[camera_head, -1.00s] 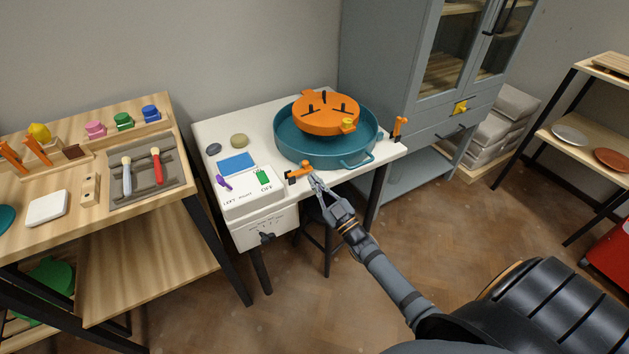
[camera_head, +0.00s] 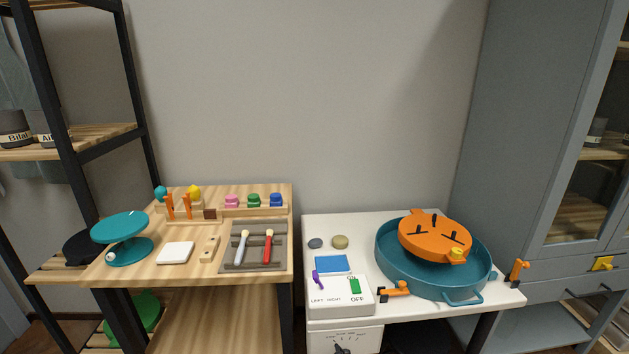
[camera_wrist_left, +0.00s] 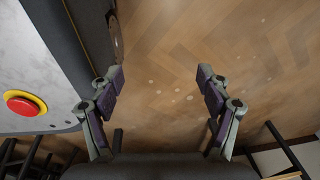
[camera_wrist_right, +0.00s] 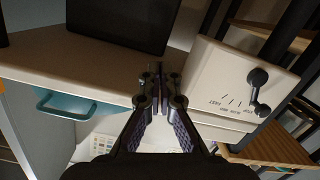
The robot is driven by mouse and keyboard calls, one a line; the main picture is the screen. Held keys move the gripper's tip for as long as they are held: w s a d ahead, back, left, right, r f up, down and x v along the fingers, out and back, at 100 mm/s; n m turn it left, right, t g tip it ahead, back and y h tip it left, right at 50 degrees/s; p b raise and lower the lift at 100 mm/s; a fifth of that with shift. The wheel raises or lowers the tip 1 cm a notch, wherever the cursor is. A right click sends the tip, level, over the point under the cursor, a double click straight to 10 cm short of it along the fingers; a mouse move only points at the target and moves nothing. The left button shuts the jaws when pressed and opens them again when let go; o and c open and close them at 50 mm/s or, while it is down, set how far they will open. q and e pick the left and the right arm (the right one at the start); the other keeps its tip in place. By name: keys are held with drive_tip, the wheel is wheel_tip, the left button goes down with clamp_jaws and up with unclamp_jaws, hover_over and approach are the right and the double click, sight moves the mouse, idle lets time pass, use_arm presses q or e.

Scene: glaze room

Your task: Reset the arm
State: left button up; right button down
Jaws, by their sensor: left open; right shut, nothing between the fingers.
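My left gripper (camera_wrist_left: 160,90) shows in the left wrist view, open and empty above the wooden floor (camera_wrist_left: 160,45). My right gripper (camera_wrist_right: 160,80) shows in the right wrist view, with its fingers together and nothing between them. It is in front of the white table's edge (camera_wrist_right: 60,75), between a teal handle (camera_wrist_right: 72,108) and a white box with a black knob (camera_wrist_right: 225,85). Its distance from the edge is hard to tell. Neither gripper shows in the head view.
In the head view, a teal basin (camera_head: 395,272) with an orange disc (camera_head: 425,238) stands on the white table (camera_head: 340,222). A wooden bench (camera_head: 200,270) with brushes stands left, a grey cabinet (camera_head: 510,130) right. A red button (camera_wrist_left: 22,104) shows in the left wrist view.

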drive_tip(key=s+f+m+g+h, duration=0.1)
drive_tip(key=s+f+g, duration=0.3)
drive_tip(key=s+f, duration=0.7)
drive_tip(key=s+f+m+g+h, duration=0.1)
drive_tip(key=s+f+g, duration=0.4)
drive_tip(key=s+f, duration=0.6)
drive_tip(key=s+a+f+m+g, duration=0.1)
drive_tip(key=s+f+g, duration=0.3)
drive_tip(key=s, duration=0.6)
drive_tip(key=s+a+f+m+g, duration=0.1)
drive_tip(key=s+f+g, duration=0.2)
drive_tip(key=s+f, duration=0.45)
use_arm(q)
wheel_tip(320, 180, up, 14)
drive_tip(key=s+p, duration=0.2)
drive_tip(key=p, duration=1.2)
use_arm(e)
wheel_tip(320, 180, up, 15)
drive_tip(key=s, duration=0.2)
drive_tip(key=shift+s+d+n+t+y, duration=0.25)
drive_tip(key=shift+s+n+t+y, duration=0.05)
drive_tip(key=shift+s, duration=0.1)
use_arm(q)
drive_tip(key=shift+f, duration=0.15)
